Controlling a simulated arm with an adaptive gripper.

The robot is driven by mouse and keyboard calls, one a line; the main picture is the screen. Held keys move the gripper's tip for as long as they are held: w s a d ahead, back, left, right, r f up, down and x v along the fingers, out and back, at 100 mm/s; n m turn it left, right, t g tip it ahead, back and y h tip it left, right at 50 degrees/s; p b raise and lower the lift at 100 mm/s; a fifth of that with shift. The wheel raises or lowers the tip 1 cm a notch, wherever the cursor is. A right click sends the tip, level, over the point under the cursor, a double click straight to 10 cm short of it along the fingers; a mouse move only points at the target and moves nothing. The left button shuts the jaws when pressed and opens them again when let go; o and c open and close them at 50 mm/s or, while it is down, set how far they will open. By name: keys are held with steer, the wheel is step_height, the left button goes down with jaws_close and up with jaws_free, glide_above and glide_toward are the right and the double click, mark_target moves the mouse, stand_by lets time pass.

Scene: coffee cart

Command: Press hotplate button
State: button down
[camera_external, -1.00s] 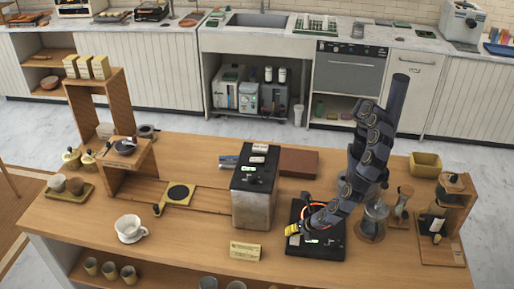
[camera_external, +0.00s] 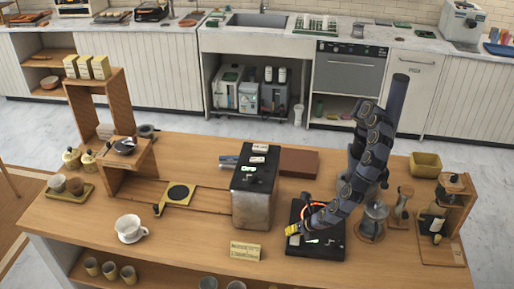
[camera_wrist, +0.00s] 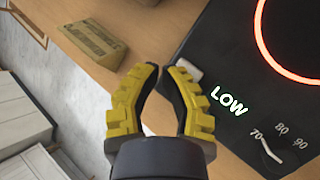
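The hotplate (camera_external: 330,252) is a flat black box on the wooden counter, with a glowing orange-red ring. In the wrist view the hotplate (camera_wrist: 215,55) fills the right side, with a lit "LOW" label and a dial marked 70, 80, 90. A small pale button-like piece (camera_wrist: 189,74) shows at its edge, just right of my fingertips and partly hidden by the right finger. My gripper (camera_wrist: 162,68) has yellow ribbed fingers, with tips together and nothing seen between them. In the external view my gripper (camera_external: 293,230) is low at the hotplate's left edge. Contact with the button cannot be told.
A small cardboard-coloured block (camera_external: 246,250) lies left of the hotplate. A tall metal-sided machine (camera_external: 254,200) stands behind it to the left. A glass vessel (camera_external: 373,222) stands close on the right. The counter in front is mostly clear.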

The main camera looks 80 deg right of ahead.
mark_target(291, 239)
stand_by(0.4)
steer(key=shift+f, duration=0.45)
steer(key=shift+f, duration=0.5)
stand_by(0.6)
steer(key=shift+r, duration=0.95)
steer(key=shift+r, duration=3)
stand_by(0.9)
